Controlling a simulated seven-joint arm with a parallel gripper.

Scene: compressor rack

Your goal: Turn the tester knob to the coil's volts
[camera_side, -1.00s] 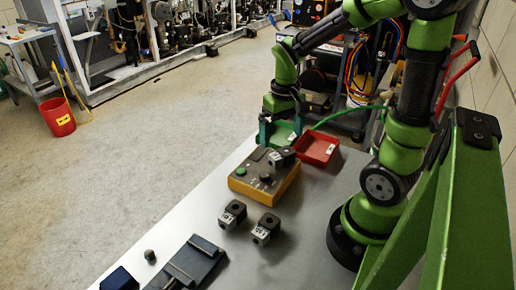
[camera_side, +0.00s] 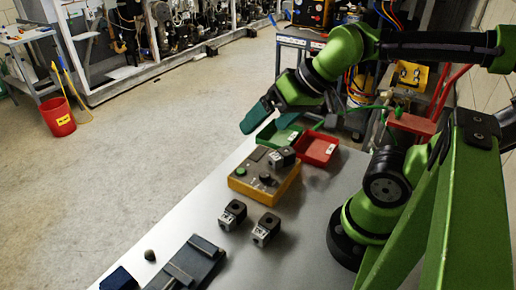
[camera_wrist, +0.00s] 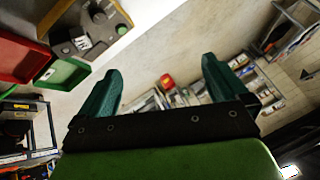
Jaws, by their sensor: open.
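The tester is a yellow box with a grey top (camera_side: 250,178); its dark round knob (camera_side: 266,179) is on the front part of the top, beside a green button (camera_side: 241,171). A black coil (camera_side: 282,158) sits on the tester's rear right part. The knob's setting and any volts marking are too small to read. My gripper (camera_side: 268,117) is open and empty, raised above and behind the tester, tilted toward the left. In the wrist view, the fingers (camera_wrist: 161,68) are spread apart over bare floor, and the tester (camera_wrist: 112,12) is at the upper left.
Two more coils (camera_side: 232,214) (camera_side: 266,229) stand on the grey table in front of the tester. A green bin (camera_side: 277,134) and a red bin (camera_side: 318,148) are behind it. A dark slotted block (camera_side: 193,264), a blue block and a small round piece are near the front.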

